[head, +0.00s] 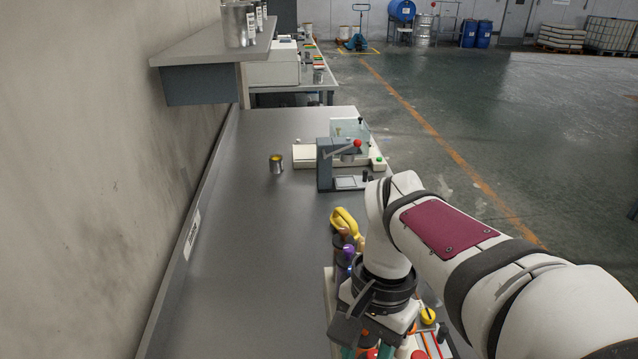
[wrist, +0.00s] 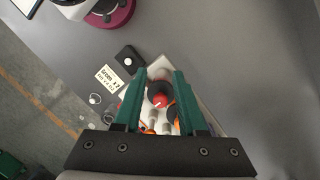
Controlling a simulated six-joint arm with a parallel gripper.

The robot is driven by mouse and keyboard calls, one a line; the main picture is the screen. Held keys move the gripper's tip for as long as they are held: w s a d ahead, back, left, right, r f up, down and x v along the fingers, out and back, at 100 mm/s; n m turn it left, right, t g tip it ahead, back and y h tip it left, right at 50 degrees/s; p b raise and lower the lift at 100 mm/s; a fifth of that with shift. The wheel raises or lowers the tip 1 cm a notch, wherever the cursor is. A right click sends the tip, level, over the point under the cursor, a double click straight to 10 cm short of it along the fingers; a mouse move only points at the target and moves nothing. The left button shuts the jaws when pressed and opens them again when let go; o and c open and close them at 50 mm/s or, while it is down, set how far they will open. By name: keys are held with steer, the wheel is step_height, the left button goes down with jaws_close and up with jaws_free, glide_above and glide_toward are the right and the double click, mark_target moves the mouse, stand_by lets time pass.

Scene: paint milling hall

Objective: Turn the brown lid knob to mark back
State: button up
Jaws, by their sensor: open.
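My gripper (head: 366,351) is at the bottom of the head view, low over a light panel on the bench. In the wrist view my gripper (wrist: 160,75) has its two green fingers apart. Between and below them are a dark round part with a red top (wrist: 160,101) and pale and orange parts. I cannot tell whether the fingers touch any of these. A small brownish knob (head: 343,234) shows beside a yellow handle (head: 346,220) in the head view, just beyond my wrist. A purple knob (head: 348,252) is nearer. Any mark positions are hidden or too small to read.
A grey device with a red-tipped lever (head: 325,163) and an open tin (head: 276,164) stand farther along the bench. The bench's left side (head: 235,265) is clear. A shelf (head: 215,50) juts from the wall. A printed tag (wrist: 108,77) lies near the fingers.

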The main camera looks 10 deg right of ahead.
steer(key=shift+o, duration=1.4)
steer(key=w+d+r+n+t, duration=0.1)
steer(key=w+r+n+t, duration=0.2)
steer(key=w, duration=1)
step_height(320, 180, up, 3)
steer(key=shift+w+d+f+n+t+h, duration=0.1)
steer(key=shift+w+d+n+t+h, duration=0.2)
steer(key=shift+n, duration=0.6)
steer(key=n+t, duration=0.3)
steer(key=n, duration=0.1)
glide_toward(344, 229)
steer(key=shift+h, duration=0.3)
steer(key=x, duration=0.7)
steer(key=shift+a+f, duration=0.2)
steer(key=shift+f, duration=0.1)
steer(key=shift+w+f, duration=0.3)
steer(key=shift+f, duration=0.25)
jaws_close()
